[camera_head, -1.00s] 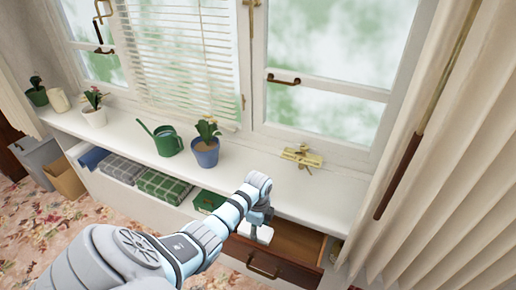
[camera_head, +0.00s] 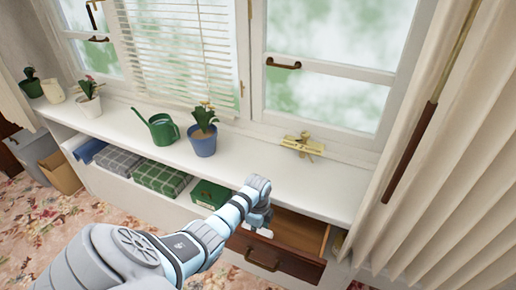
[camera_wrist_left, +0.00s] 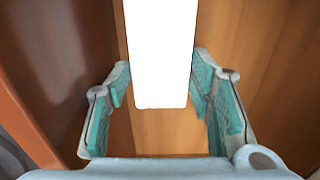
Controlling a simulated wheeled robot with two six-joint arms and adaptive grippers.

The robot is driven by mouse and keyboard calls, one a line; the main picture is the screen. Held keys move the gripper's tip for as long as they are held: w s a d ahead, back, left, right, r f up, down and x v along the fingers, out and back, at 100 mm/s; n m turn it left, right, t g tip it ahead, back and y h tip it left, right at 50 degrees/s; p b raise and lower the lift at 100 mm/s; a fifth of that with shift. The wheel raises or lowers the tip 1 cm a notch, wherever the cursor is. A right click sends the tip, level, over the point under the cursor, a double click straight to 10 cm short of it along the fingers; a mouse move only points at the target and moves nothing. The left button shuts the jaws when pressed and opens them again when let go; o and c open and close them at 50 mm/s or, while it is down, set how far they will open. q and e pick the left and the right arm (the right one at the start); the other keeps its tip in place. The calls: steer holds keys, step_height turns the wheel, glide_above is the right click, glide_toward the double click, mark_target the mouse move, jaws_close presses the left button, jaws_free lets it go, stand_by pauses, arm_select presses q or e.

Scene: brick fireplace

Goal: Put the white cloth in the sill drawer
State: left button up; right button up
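The sill drawer (camera_head: 262,263) is pulled open under the right part of the window sill, with a dark front and a brown wooden inside. My left gripper (camera_head: 264,224) points down into the drawer opening. The white cloth (camera_head: 265,232) shows only as a small white piece below the gripper in the head view. In the left wrist view the cloth (camera_wrist_left: 160,55) is a plain white strip between the two teal-padded fingers (camera_wrist_left: 162,80), whose tips meet its sides. Brown drawer wood lies behind it. My right gripper is not in view.
On the sill (camera_head: 285,184) stand a green watering can (camera_head: 161,131), a blue plant pot (camera_head: 203,145) and a brass piece (camera_head: 303,145). A green box (camera_head: 210,194) and folded plaid cloths (camera_head: 160,178) lie in the shelf left of the drawer. A curtain (camera_head: 450,190) hangs at right.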

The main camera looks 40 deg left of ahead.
arm_select(q)
steer(key=shift+s+f, duration=0.15)
steer(key=shift+f, duration=0.05)
steer(key=shift+r, duration=0.1)
steer(key=shift+r, duration=0.35)
step_height(320, 180, up, 12)
steer(key=shift+f, duration=0.25)
steer(key=shift+w, duration=0.2)
steer(key=shift+a+f, duration=0.1)
